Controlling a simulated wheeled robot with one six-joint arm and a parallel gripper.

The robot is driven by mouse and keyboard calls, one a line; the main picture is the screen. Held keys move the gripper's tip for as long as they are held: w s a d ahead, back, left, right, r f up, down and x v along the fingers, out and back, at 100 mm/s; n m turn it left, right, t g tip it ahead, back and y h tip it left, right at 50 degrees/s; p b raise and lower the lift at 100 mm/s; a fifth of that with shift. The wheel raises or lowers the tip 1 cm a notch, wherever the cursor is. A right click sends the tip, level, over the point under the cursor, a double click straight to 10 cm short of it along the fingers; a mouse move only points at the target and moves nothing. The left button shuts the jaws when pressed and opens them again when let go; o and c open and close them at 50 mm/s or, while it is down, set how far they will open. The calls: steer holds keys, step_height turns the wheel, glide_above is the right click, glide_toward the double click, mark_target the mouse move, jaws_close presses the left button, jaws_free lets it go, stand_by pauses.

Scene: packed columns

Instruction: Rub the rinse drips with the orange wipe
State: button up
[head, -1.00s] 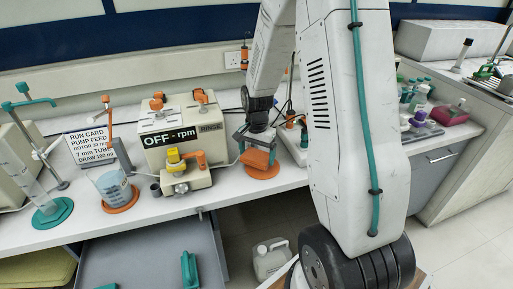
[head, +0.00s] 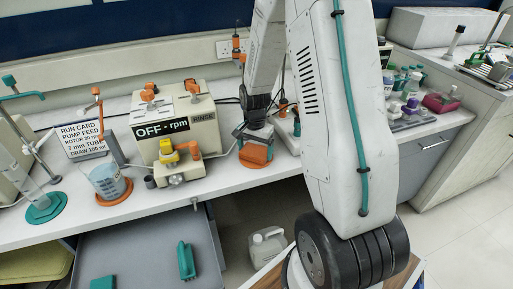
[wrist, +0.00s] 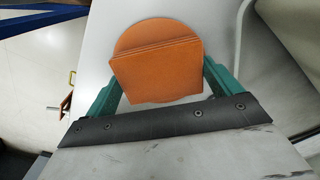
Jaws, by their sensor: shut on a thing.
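My gripper (head: 256,143) is over the bench, right of the pump. In the wrist view my gripper (wrist: 159,75) has its teal fingers on either side of the folded orange wipe (wrist: 155,66) and is shut on it. The wipe also shows in the head view (head: 257,152). Directly below it is a round orange disc (wrist: 147,28) on the bench; whether wipe and disc touch I cannot tell. I cannot make out any rinse drips in either view.
The cream pump (head: 180,118) marked OFF - rpm and RINSE stands left of my gripper. A beaker (head: 106,182) and a run card (head: 82,141) are further left. A rack of bottles (head: 412,118) is at right. A drawer (head: 140,255) is open below the bench.

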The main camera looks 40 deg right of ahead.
mark_target(250, 152)
steer(key=shift+w+a, duration=0.2)
steer(key=shift+a, duration=0.2)
steer(key=shift+w+a+r, duration=0.1)
steer(key=shift+a+r, duration=0.1)
steer(key=shift+r, duration=0.4)
steer(key=shift+a+r, duration=0.2)
steer(key=shift+r, duration=3.2)
